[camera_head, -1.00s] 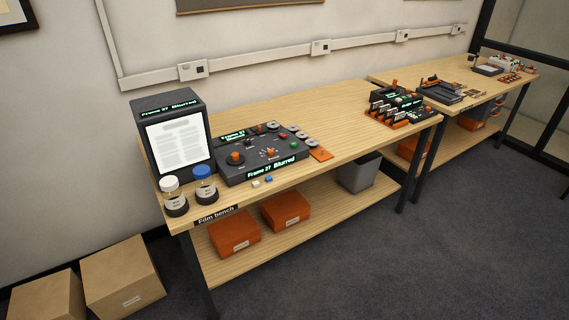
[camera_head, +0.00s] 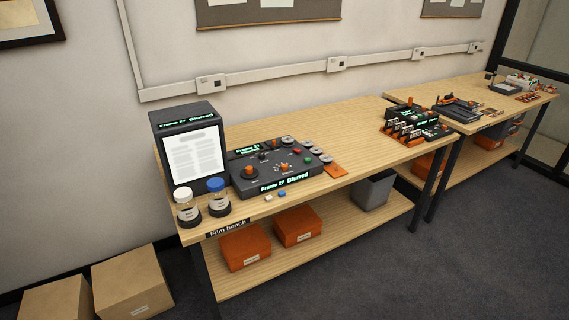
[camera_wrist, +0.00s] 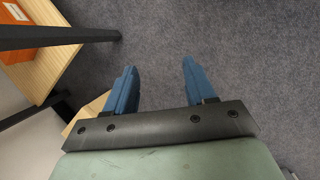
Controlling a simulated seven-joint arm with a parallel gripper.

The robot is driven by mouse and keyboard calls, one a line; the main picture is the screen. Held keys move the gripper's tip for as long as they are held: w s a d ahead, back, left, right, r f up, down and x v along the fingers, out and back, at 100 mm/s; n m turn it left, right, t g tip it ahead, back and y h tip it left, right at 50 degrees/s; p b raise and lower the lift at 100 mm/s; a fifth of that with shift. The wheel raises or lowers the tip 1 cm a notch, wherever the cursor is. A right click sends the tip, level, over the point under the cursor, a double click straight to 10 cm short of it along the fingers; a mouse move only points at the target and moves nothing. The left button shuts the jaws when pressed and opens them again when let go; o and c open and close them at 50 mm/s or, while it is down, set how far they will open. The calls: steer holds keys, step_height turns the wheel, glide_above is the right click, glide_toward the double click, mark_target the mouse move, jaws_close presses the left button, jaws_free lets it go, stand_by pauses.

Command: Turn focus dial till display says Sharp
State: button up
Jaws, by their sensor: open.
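The dark control panel (camera_head: 262,179) sits on the left part of the film bench in the head view. It carries several orange-topped controls, including a large one at left (camera_head: 250,170) and a smaller one near the middle (camera_head: 284,167). I cannot read which is the focus dial. The display strip (camera_head: 285,183) on its front edge reads "Frame 27 Blurred". The viewer screen (camera_head: 194,151) shows a page, with "Frame 27 Blurred" above it. My gripper (camera_wrist: 158,80) shows only in the wrist view, with blue fingers apart and empty above the grey carpet, away from the panel.
Two jars (camera_head: 202,201) stand left of the panel at the bench's front edge. The bench top (camera_head: 345,140) is clear to the right, up to a rack of small devices (camera_head: 408,127). Orange boxes (camera_head: 297,226) and a grey bin (camera_head: 372,190) sit below. Cardboard boxes (camera_head: 133,280) stand on the floor.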

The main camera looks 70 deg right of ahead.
steer(key=w+d+r+n+t+h, duration=0.1)
steer(key=w+d+r+h, duration=0.1)
steer(key=w+d+r, duration=0.7)
steer(key=w+d+r+t+h, duration=0.1)
steer(key=w+d+r, duration=0.4)
steer(key=r, duration=0.8)
steer(key=w+d+r+n+t+h, duration=0.1)
steer(key=w+d+r+h, duration=0.1)
steer(key=w+d+r, duration=0.55)
steer(key=s+d+r+m+h, duration=0.1)
steer(key=d+r, duration=0.4)
steer(key=r, duration=0.7)
steer(key=s+d+r+g+h, duration=0.15)
steer(key=d+r, duration=0.35)
steer(key=r, duration=0.8)
steer(key=s+d+r+m+t+h, duration=0.15)
steer(key=d+r, duration=0.35)
steer(key=r, duration=0.7)
steer(key=s+d+r+m+g, duration=0.2)
steer(key=s+d+r+g, duration=0.2)
steer(key=s+d, duration=0.5)
steer(key=m+t+y, duration=0.4)
steer(key=m+y, duration=0.4)
steer(key=y, duration=0.4)
glide_above(284, 165)
step_height(284, 165, down, 21)
step_height(284, 165, down, 13)
steer(key=shift+s+f, duration=0.1)
